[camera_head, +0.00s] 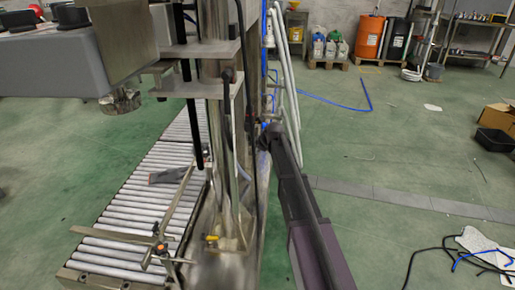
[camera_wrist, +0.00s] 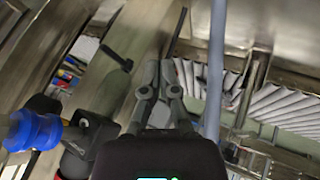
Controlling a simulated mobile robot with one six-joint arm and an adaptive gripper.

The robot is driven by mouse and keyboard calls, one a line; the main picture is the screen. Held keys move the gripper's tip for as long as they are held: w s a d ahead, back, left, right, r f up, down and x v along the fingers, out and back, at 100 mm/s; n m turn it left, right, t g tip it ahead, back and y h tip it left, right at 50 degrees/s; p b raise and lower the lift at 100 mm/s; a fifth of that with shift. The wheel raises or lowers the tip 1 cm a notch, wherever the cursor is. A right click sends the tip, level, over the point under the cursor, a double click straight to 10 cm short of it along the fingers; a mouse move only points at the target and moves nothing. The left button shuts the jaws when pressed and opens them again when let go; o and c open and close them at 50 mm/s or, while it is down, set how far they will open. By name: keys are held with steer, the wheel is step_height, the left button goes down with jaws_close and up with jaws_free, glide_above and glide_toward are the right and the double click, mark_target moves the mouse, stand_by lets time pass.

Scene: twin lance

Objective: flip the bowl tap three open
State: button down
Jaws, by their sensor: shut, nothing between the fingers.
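My gripper (camera_wrist: 160,68) is shut and empty in the wrist view, its two grey fingers together and pointing up the picture. A small black lever (camera_wrist: 117,58) stands out from a steel face just left of the fingertips, with a gap visible in the picture. It may be a tap handle, but I cannot tell whether it is bowl tap three or how it is set. In the head view my dark arm reaches up to the steel machine (camera_head: 215,130), and the fingers are hard to make out there. A small yellow handle (camera_head: 212,239) sits low on the machine.
A blue fitting (camera_wrist: 32,130) is at the left of the wrist view. A grey upright tube (camera_wrist: 216,70) stands close right of the fingers. A roller conveyor (camera_head: 140,195) lies left of the machine. Green floor (camera_head: 400,160) is open to the right, with black cables (camera_head: 440,255) on it.

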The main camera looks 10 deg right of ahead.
steer(key=w+d+p+v, duration=0.1)
steer(key=p+v, duration=0.6)
steer(key=v, duration=0.2)
steer(key=shift+d+r, duration=0.15)
steer(key=shift+d, duration=0.1)
steer(key=shift+s, duration=0.15)
stand_by(0.4)
steer(key=shift+s+a+f+m+t+h+b, duration=0.7)
steer(key=shift+m+b, duration=0.8)
steer(key=shift+m, duration=3.85)
steer(key=shift+s+a+f+m+t+h+b, duration=0.4)
steer(key=shift+m+t+b, duration=0.9)
steer(key=shift+m, duration=4)
steer(key=shift+s+a+f+m+t+h+b, duration=0.55)
steer(key=shift+m+b, duration=1.15)
steer(key=shift+m, duration=3.65)
steer(key=shift+w, duration=0.1)
steer(key=shift+w+f, duration=0.1)
steer(key=shift+f, duration=0.05)
